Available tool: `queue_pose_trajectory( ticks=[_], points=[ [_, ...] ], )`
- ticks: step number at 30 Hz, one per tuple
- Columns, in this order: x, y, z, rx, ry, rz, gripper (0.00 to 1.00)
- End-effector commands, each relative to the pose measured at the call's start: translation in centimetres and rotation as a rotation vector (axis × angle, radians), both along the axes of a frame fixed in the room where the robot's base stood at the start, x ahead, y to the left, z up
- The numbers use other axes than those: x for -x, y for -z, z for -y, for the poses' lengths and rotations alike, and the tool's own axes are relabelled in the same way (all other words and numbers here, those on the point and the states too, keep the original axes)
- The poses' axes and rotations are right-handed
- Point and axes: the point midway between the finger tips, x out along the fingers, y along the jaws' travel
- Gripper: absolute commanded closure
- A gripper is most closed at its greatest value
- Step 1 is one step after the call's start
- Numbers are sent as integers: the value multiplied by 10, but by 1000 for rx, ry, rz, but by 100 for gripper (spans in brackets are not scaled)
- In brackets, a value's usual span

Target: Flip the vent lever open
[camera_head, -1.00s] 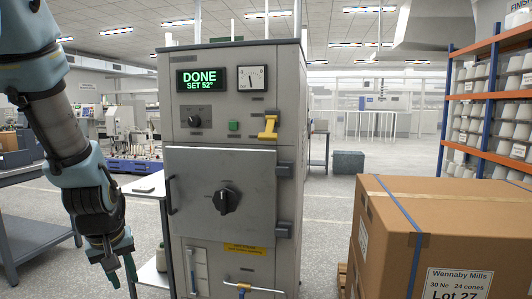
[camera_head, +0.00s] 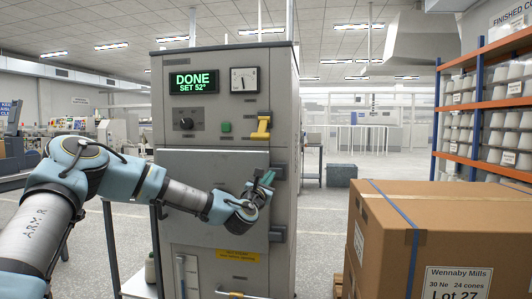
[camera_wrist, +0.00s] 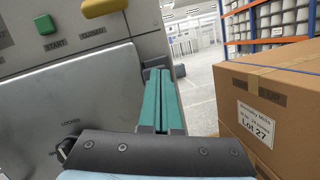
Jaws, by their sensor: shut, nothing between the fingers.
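The vent lever appears to be the yellow lever (camera_head: 262,126) on the upper right of the grey cabinet's front, below the dial gauge. Its lower end shows at the top of the wrist view (camera_wrist: 103,7), above a small label. My gripper (camera_head: 266,178) is below the lever, in front of the door's upper right edge, apart from the lever. Its teal fingers (camera_wrist: 163,100) are shut together with nothing between them. My forearm hides the door's knob and much of the door (camera_head: 205,228).
The cabinet also has a green start button (camera_head: 226,127), a black knob (camera_head: 186,123) and a display (camera_head: 194,80) reading DONE, SET 52°. Hinge blocks (camera_head: 278,236) line the door's right edge. A large carton (camera_head: 450,215) stands at right, with open floor between.

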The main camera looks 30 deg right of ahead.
Motion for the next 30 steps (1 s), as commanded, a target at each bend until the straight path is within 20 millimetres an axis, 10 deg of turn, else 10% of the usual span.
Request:
queue_pose_trajectory(
  ticks=[8,30],
  points=[
    [-26,-24,-11,306,-54,-160,100],
    [-60,-46,20,318,-57,-164,100]
  ],
)
